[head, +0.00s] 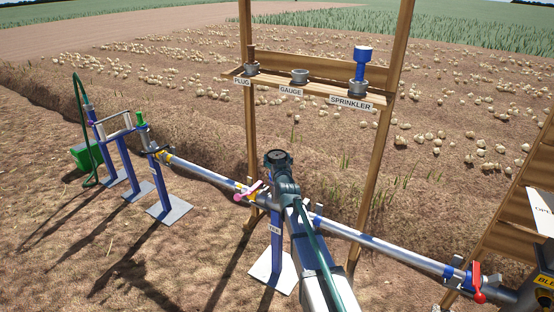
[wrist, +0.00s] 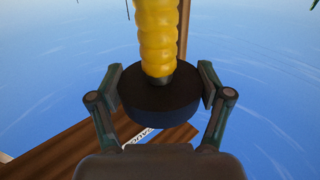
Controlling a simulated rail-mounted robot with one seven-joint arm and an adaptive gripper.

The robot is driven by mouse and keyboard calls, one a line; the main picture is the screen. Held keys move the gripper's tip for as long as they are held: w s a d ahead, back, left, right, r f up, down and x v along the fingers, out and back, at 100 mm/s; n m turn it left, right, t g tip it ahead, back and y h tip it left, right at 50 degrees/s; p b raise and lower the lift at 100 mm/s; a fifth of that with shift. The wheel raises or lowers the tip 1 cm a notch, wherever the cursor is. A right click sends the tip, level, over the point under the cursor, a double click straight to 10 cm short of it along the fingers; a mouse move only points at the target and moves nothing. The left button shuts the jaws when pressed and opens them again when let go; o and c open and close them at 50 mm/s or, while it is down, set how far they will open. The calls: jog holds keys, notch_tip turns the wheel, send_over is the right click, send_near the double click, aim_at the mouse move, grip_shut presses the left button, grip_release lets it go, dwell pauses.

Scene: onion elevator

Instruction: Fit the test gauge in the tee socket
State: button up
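The wrist view shows a dark disc (wrist: 160,92) with a blue rim and a ribbed yellow stem (wrist: 157,38) rising from it; I take it to be the test gauge. My gripper (wrist: 164,88) has one finger on each side of the disc and looks closed on it. In the head view my arm ends in a dark round part at the middle, and the gauge cannot be made out there. The blue tee stand (head: 275,240) stands below my arm's end. The tee socket itself is hidden behind my arm.
A wooden shelf (head: 325,90) behind carries a brown plug, an empty grey gauge holder (head: 300,76) and a blue sprinkler (head: 362,62). A pipe (head: 385,247) runs left and right of the tee. A pink-handled valve (head: 250,190) is close left; a red handle (head: 477,281) is at right.

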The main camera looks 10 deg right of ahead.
jog(key=o, duration=0.4)
jog(key=shift+r, duration=0.2)
jog(key=shift+r+p, duration=0.25)
jog(key=shift+p, duration=0.15)
jog(key=s, duration=1.2)
jog(key=shift+a+f, duration=0.1)
